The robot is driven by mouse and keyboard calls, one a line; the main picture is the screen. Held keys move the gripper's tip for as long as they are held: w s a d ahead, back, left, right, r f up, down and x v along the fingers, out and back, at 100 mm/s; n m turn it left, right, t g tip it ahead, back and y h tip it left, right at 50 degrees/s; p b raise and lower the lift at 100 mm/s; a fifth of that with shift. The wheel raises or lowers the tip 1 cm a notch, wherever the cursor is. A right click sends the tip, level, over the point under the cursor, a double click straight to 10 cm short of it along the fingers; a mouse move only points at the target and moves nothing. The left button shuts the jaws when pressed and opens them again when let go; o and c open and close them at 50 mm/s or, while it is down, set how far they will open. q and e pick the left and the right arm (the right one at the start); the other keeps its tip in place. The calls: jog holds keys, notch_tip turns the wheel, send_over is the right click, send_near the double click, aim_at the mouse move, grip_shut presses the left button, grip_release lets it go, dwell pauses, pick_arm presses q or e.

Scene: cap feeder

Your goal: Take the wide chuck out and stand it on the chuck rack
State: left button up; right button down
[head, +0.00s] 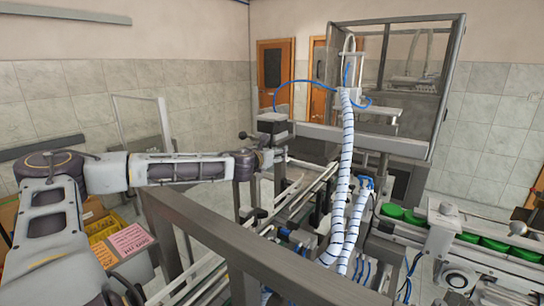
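My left arm comes in from the left, and its gripper (276,157) is beside the machine's rail, below a dark block with a knob (272,122). The gripper is small and partly lost against the metal parts, so I cannot tell whether it is open or shut, or whether it holds anything. I cannot make out the wide chuck or the chuck rack in the head view. My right gripper is not in view.
A thick grey frame beam (240,250) crosses the foreground. Striped white hoses (346,180) hang over the machine's middle. Green caps (470,238) line a track at the right. Yellow boxes (103,226) and pink labels (131,239) are at the lower left. A glazed enclosure (440,92) stands behind.

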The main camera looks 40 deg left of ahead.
pick_arm(q)
jog(key=c, duration=1.2)
jog(key=shift+r, duration=0.1)
jog(key=shift+r+b, duration=0.25)
jog(key=shift+b, duration=0.15)
jog(key=shift+s+d+r, duration=0.1)
jog(key=shift+s+d, duration=0.15)
jog(key=shift+s, duration=0.15)
jog(key=f+b+v, duration=0.1)
jog(key=b+v, duration=0.1)
jog(key=v, duration=0.6)
jog(key=f+b+v, duration=0.1)
jog(key=b+v, duration=0.2)
jog(key=v, duration=0.6)
jog(key=shift+s+f, duration=0.2)
jog(key=shift+f, duration=0.25)
jog(key=shift+a, duration=0.15)
